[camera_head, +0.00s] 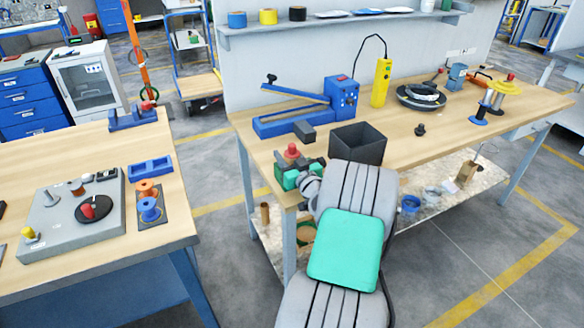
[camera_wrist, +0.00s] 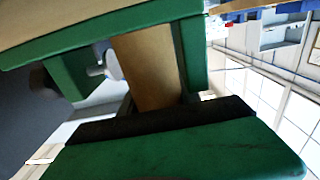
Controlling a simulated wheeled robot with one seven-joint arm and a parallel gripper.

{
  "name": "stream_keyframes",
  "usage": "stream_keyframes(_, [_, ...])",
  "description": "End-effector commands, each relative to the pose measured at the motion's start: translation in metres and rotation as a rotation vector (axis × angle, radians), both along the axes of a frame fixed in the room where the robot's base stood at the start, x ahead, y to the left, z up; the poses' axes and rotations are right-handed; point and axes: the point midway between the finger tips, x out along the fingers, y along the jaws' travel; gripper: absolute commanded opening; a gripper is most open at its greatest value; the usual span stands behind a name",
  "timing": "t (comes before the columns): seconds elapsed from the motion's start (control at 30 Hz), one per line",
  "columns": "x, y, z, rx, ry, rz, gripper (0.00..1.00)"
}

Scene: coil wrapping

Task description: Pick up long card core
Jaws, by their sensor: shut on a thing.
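The long card core, a plain brown tube (camera_wrist: 143,62), fills the middle of the wrist view. It sits between the green, dark-padded jaws of my gripper (camera_wrist: 155,88), which is shut on it. Part of the core is hidden by the jaws, and I cannot tell whether it touches a surface below. In the head view my grey arm with its teal pad reaches to the near left corner of the workbench (camera_head: 430,138) and hides much of the gripper area.
A dark open bin (camera_head: 358,143) and a blue sealer (camera_head: 300,112) stand close to the arm. A small brown tube (camera_head: 265,213) stands on the bench's lower shelf. A second table (camera_head: 185,225) is at left. Floor is clear between the tables.

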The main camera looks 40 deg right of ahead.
Motion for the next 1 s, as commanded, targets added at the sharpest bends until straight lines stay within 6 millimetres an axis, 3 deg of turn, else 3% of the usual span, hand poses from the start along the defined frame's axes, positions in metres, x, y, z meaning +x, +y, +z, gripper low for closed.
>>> stream_keyframes(0.4, [0.0,0.0,0.0,0.0,0.0,0.0,0.0])
stream_keyframes(0.73, [0.0,0.0,0.005,-0.001,-0.001,0.0,0.0])
stream_keyframes(1.0, [-0.003,0.0,0.036,-0.004,-0.002,-0.001,0.0])
